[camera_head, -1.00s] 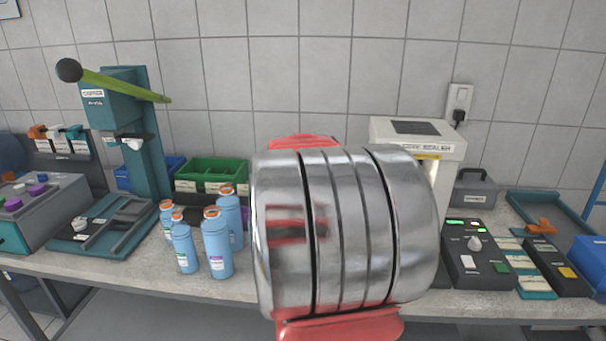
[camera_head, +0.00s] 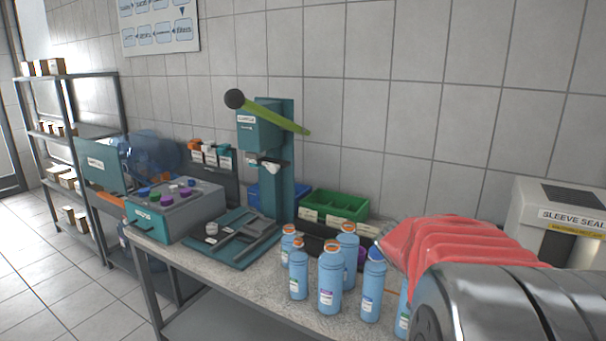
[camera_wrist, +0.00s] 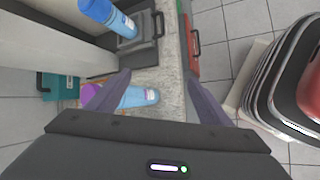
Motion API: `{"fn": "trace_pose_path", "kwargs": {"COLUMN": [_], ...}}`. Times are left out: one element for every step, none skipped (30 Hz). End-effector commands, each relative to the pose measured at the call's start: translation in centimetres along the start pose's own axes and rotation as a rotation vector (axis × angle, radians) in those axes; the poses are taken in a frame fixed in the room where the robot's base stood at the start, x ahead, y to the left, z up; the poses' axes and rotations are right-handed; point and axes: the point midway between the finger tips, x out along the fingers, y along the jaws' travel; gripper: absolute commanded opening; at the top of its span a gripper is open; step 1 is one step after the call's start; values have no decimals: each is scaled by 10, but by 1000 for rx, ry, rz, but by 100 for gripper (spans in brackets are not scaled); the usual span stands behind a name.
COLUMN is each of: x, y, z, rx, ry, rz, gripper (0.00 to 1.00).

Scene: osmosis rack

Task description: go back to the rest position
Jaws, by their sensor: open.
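My gripper (camera_wrist: 157,76) shows in the wrist view with its two dark fingers spread wide apart and nothing gripped between them. A light blue bottle (camera_wrist: 138,96) lies in sight beyond the fingers, near the left one; I cannot tell how far below it is. In the head view, the silver and red part of my arm fills the lower right corner, and my gripper's fingers are not visible there.
Several blue bottles with orange caps (camera_head: 330,285) stand on the bench beside my arm. Behind them are a green bin (camera_head: 335,205) and a teal lever press (camera_head: 262,135). A sleeve sealer (camera_head: 560,215) is at right. A shelf rack (camera_head: 68,140) stands far left. Floor at left is clear.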

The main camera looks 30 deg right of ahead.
Motion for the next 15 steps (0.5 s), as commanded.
{"fn": "trace_pose_path", "kwargs": {"x": [-12,-19,-28,-35,-42,-51,-58,-65,-75,-82,-89,-98,-106,-113,-122], "y": [-18,-28,-41,-51,-61,-74,-83,-93,-104,-114,-123,-135,-144,-152,-164], "z": [-10,-16,-24,-29,-35,-41,-46,-50,-56,-60,-63,-67,-70,-73,-76], "rx": [61,99,147,182,213,255,283,309,342,364,386,412,428,445,462], "ry": [54,83,121,149,177,212,237,262,296,320,342,372,395,416,445], "rz": [-21,-37,-59,-76,-94,-119,-137,-156,-180,-199,-219,-245,-264,-284,-309], "gripper": [73,73,73,73,73,73,73,73,73,73,73,73,73,73,73]}}
